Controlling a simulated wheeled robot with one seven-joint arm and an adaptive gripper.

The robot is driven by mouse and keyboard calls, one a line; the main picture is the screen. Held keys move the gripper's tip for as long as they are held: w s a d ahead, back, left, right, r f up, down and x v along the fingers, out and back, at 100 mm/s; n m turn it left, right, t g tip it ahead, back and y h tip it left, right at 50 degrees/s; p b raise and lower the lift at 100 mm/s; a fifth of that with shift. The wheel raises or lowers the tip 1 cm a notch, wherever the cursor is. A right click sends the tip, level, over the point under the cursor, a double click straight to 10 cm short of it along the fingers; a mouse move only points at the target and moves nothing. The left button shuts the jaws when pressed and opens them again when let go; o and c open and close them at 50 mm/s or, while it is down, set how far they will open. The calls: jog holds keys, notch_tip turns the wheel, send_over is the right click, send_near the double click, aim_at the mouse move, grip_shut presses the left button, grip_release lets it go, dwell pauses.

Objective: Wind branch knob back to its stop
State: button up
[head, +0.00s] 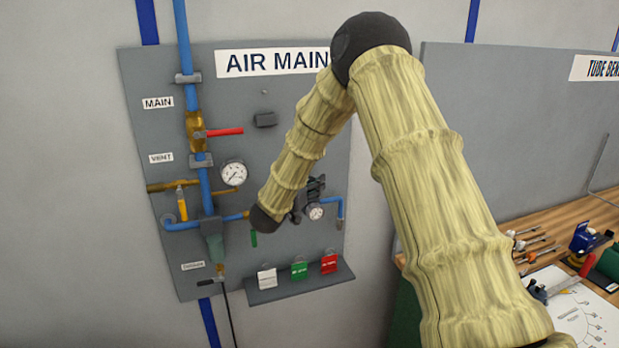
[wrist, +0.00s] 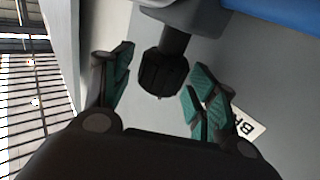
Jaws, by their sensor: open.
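The branch knob (wrist: 163,76) is a black, ribbed knob on a dark stem below a grey body in the wrist view. My gripper (wrist: 158,68) is open, with a teal-padded finger on each side of the knob. Gaps show between the knob and both fingers, so I see no contact. A white label beginning "BR" (wrist: 247,125) is partly hidden behind the right finger. In the head view my gripper (head: 313,188) is at the branch, just above a small gauge (head: 315,212). The knob is hidden there by my gripper and arm.
The grey AIR MAIN board (head: 290,100) carries a red-handled valve (head: 222,132), a larger gauge (head: 233,173) and a yellow-handled vent valve (head: 182,204). A shelf (head: 300,290) with white, green and red tags sits below the branch. A workbench (head: 550,220) with tools stands right.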

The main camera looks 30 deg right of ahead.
jog(key=shift+d, duration=0.25)
jog(key=shift+w, duration=0.1)
jog(key=c, duration=1)
jog(key=shift+c, duration=0.2)
jog(key=shift+f+n+t+b, duration=0.1)
jog(key=shift+n+t+b, duration=0.2)
jog(key=shift+t+b, duration=0.1)
